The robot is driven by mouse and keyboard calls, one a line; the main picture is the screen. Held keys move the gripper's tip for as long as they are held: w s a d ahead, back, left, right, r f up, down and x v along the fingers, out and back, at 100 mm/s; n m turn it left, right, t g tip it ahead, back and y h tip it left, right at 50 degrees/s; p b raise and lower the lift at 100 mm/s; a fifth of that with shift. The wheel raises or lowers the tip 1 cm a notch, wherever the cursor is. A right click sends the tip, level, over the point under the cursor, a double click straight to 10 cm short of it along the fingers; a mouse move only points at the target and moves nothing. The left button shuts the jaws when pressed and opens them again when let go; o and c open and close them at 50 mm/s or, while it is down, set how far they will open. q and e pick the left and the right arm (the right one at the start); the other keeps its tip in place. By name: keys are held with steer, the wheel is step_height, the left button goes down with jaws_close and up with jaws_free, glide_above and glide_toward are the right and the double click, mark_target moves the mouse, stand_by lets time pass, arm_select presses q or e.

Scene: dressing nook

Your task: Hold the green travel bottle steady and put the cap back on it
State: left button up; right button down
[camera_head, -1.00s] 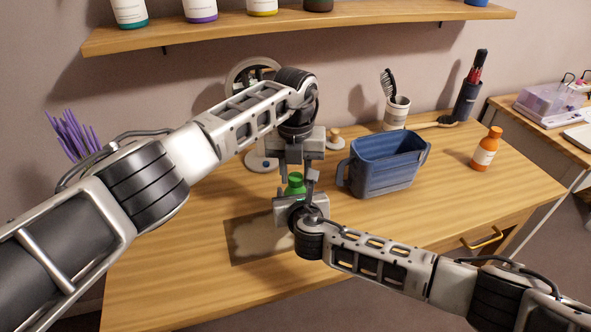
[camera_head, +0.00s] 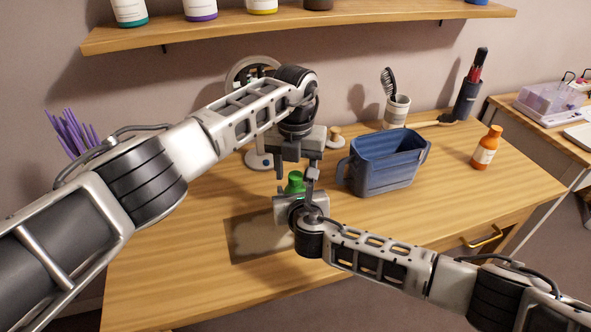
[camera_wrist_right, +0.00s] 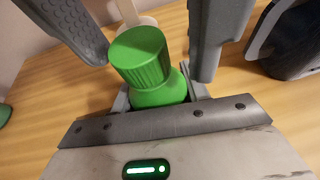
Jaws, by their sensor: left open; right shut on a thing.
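The green travel bottle stands upright over the front middle of the table; its body (camera_wrist_right: 165,93) shows in the right wrist view. The ribbed green cap (camera_wrist_right: 140,58) sits on top of the bottle and looks straight; it also shows in the head view (camera_head: 295,178). How tightly it is seated I cannot tell. My right gripper (camera_head: 298,196) is shut on the bottle, its fingers low on either side. My left gripper (camera_head: 294,168) is open just above the cap, its fingers apart on both sides and clear of it in the right wrist view.
A blue bin (camera_head: 385,165) stands close right of the grippers. A grey mat (camera_head: 250,240) lies in front. An orange bottle (camera_head: 486,148) and a cup with a brush (camera_head: 396,112) stand farther right. A shelf (camera_head: 340,28) runs above the back. The table's left front is clear.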

arm_select(q)
step_height(320, 180, up, 12)
stand_by(0.4)
steer(key=shift+f, duration=0.1)
arm_select(e)
steer(key=c, duration=0.6)
jaws_free()
steer(key=shift+c, duration=0.2)
steer(key=shift+s+r, duration=0.2)
steer(key=shift+s, duration=0.25)
arm_select(q)
step_height(320, 180, up, 2)
steer(key=shift+p, duration=1.05)
arm_select(e)
steer(key=v, duration=1.5)
steer(key=shift+d, duration=0.1)
